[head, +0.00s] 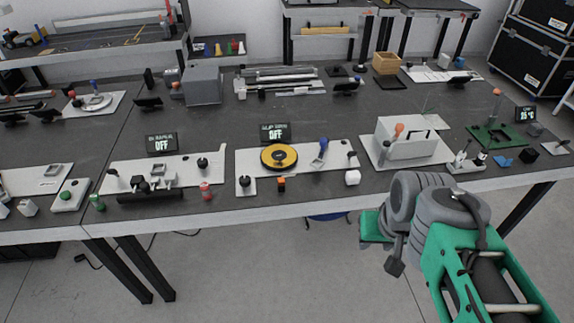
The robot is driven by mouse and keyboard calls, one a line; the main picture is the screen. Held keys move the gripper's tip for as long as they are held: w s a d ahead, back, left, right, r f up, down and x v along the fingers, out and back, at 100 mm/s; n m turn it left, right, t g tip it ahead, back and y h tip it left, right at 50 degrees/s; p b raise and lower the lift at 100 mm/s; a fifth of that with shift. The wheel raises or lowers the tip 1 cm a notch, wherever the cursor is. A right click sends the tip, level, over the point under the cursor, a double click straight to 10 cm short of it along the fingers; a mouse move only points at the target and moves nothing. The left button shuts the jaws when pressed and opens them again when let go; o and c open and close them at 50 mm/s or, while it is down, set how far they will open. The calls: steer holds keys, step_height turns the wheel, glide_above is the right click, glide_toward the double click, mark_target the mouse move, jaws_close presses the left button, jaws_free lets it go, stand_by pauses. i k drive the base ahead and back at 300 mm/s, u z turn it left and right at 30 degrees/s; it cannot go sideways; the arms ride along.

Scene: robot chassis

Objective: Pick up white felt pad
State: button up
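I cannot tell for sure which thing is the white felt pad. A small white block (352,177) lies by the table's front edge, at the right end of the white board (330,160) with the yellow and black disc. Other small white blocks (28,207) lie at the far left front. My gripper (394,264) is at the lower right, in front of the table edge and apart from the blocks. My arm links hide much of it, and its fingers do not show clearly.
The long dark table (225,215) holds several white boards with small fixtures. Bare tabletop shows between the boards. Black cases (535,45) stand at the back right.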

mark_target(353, 177)
steer(key=u, duration=0.15)
steer(key=i, duration=1.2)
steer(key=u, duration=2.3)
